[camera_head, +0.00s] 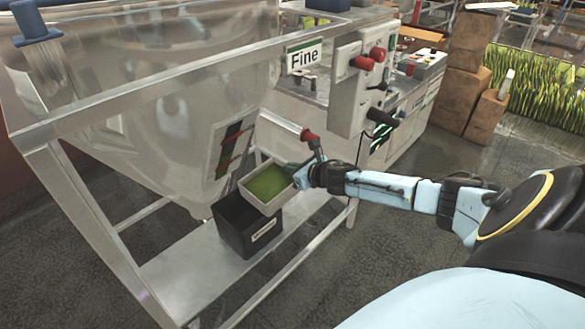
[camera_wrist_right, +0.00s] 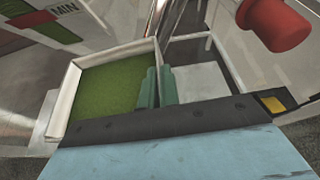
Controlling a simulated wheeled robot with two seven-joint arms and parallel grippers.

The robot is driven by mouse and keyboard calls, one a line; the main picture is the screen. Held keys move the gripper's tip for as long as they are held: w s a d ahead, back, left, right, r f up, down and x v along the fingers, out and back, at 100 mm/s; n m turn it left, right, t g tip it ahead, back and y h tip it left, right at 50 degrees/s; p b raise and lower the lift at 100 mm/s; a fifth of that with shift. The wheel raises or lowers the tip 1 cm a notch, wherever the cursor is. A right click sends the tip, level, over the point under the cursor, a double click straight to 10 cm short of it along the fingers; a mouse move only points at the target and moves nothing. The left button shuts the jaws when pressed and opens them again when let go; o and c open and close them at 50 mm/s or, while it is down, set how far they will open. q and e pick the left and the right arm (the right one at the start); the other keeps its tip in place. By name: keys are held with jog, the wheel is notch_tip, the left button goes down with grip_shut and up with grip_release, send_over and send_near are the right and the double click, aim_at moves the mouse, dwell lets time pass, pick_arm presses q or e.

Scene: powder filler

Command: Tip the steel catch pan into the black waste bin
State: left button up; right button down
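The steel catch pan (camera_head: 262,205) is a pale, shallow rectangular tray with green powder in it. It is above the black waste bin (camera_head: 233,237) in the head view and hides part of the bin's opening. My right gripper (camera_head: 297,174) is at the pan's right side. In the right wrist view, its green fingers (camera_wrist_right: 157,88) are closed on either side of the pan's right wall, and the pan (camera_wrist_right: 69,92) still holds a green layer. The pan looks roughly level, but I cannot tell its exact tilt. My left gripper is not in view.
The bin stands on the lower shelf (camera_head: 190,275) of a metal frame under a large hopper (camera_head: 150,110). A red-knobbed lever (camera_head: 309,136) is close above my right gripper. A control box (camera_head: 352,90) is behind. Cardboard boxes (camera_head: 465,95) stand at the back right.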

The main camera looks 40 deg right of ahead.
jog(key=r, duration=0.1)
jog(key=a+r+n+h+p, duration=0.1)
jog(key=shift+r+n, duration=0.3)
jog(key=shift+r, duration=0.05)
jog(key=shift+a+r+n+h+p, duration=0.2)
jog(key=shift+r+n+h+p, duration=0.25)
jog(key=shift+r, duration=0.35)
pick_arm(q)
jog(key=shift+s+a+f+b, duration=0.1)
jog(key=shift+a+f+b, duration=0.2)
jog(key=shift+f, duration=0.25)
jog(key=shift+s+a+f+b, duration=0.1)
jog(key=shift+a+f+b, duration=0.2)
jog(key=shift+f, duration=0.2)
pick_arm(e)
jog(key=a+r+n+t+h, duration=0.3)
jog(key=a+n+h, duration=0.1)
jog(key=a+n, duration=0.7)
jog(key=shift+s+a+r+t, duration=0.2)
jog(key=shift+s+a+t, duration=0.2)
jog(key=shift+a, duration=0.95)
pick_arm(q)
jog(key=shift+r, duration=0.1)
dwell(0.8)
